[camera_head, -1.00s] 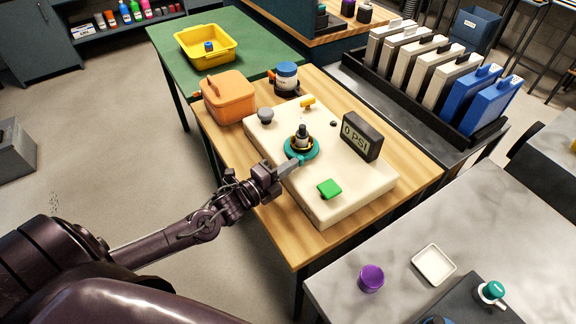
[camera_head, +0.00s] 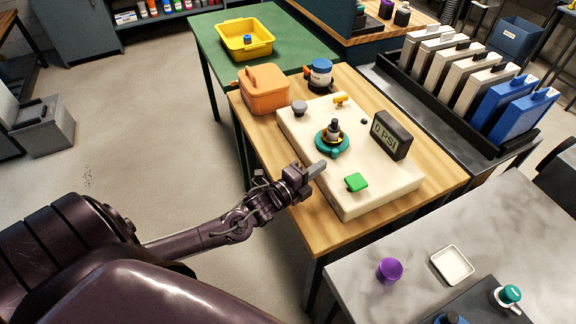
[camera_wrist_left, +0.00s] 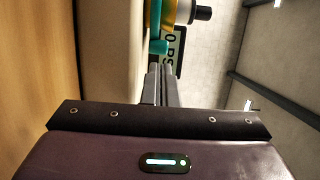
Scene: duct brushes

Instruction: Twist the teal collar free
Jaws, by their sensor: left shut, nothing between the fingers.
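The teal collar (camera_head: 332,144) sits around the base of a black and yellow fitting (camera_head: 334,130) on a cream panel block (camera_head: 372,188). It has a small lug on its near side. In the left wrist view, part of the collar (camera_wrist_left: 155,30) shows at the top, partly cut off. My left gripper (camera_head: 318,168) is shut and empty, just in front and to the left of the collar, apart from it. In the left wrist view its fingers (camera_wrist_left: 162,88) are together, pointing toward the fitting. My right gripper is not in view.
A "0 PSI" display (camera_head: 391,135), green button (camera_head: 356,182), grey knob (camera_head: 299,108) and yellow lever (camera_head: 341,100) stand on the block. Bare wood (camera_head: 338,233) lies along the front.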

